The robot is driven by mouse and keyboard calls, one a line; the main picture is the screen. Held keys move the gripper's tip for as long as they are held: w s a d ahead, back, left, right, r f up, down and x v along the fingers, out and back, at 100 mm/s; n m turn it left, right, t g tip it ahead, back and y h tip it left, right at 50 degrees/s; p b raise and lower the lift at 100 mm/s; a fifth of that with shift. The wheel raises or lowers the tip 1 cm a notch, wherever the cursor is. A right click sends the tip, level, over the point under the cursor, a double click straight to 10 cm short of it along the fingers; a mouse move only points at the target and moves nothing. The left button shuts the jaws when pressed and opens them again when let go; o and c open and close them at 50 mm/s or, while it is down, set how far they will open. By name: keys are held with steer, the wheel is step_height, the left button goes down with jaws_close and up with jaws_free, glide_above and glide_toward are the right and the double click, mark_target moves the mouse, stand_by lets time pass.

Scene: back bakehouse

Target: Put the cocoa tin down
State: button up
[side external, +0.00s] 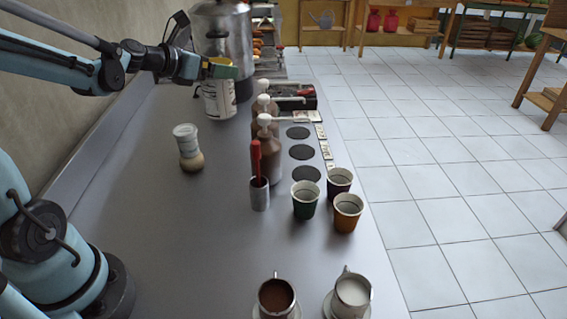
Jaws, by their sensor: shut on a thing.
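The cocoa tin, which I take to be the white container with dark lettering (219,102), is at the back left of the counter, in front of a large steel pot. My gripper (217,70) reaches in from the left and is shut on the tin's upper part. Yellow-green shows at the gripper's end and hides the tin's top. The tin looks upright. I cannot tell whether its base touches the counter (150,235).
The steel pot (228,35) stands close behind the tin. A shaker jar (188,148) stands in front of it. Pump bottles (268,155), a holder with a red-handled tool (259,193) and paper cups (305,200) are to the right.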

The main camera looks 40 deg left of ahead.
steer(key=shift+h, duration=0.3)
steer(key=r, duration=0.6)
steer(key=d+r, duration=0.1)
steer(key=r, duration=0.3)
steer(key=s+d+f+m+g+h, duration=0.1)
steer(key=s+d+m+g+h, duration=0.25)
steer(key=d+m+h, duration=0.85)
steer(key=s+d+r+m+g, duration=0.1)
steer(key=s+d+m+g, duration=0.3)
steer(key=s+d+g, duration=0.75)
steer(key=d+f+t, duration=0.4)
steer(key=f, duration=0.8)
steer(key=shift+s+d+f+h, duration=0.25)
steer(key=shift+d+f+h, duration=0.05)
steer(key=shift+d+f, duration=0.1)
steer(key=shift+f, duration=4.45)
steer(key=o, duration=1.6)
